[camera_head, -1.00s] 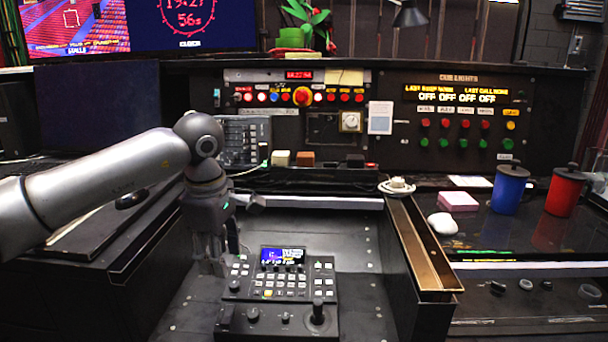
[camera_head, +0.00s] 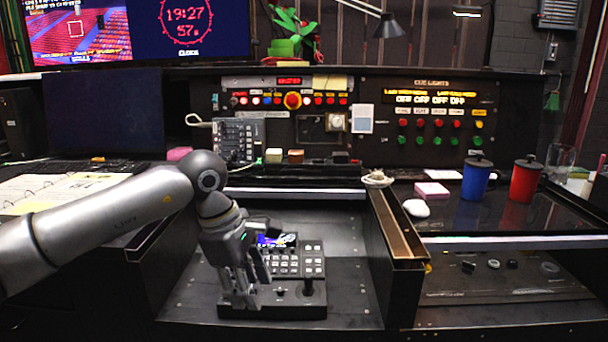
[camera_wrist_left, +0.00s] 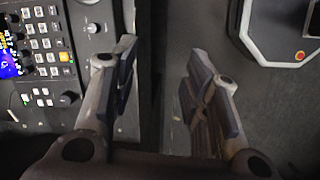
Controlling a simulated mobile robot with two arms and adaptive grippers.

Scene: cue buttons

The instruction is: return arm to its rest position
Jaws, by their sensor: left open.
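My left arm comes in from the left in the head view, bent at a grey rounded joint. My left gripper (camera_head: 247,290) hangs below it with the fingers pointing down, in front of the left part of the black control panel (camera_head: 285,262), and hides some of it. In the left wrist view the two fingers of the gripper (camera_wrist_left: 160,78) stand apart with nothing between them. The panel's keys and small screen (camera_wrist_left: 38,42) show at the left there. I cannot tell how high the fingertips are above the panel. My right gripper is not in view.
The panel lies in a recessed bay, with a raised divider (camera_head: 397,230) to its right. The cue lights board (camera_head: 428,122) stands behind. A blue mug (camera_head: 476,180), a red mug (camera_head: 524,182) and a pink block (camera_head: 432,189) are at right. An open binder (camera_head: 60,190) lies at left.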

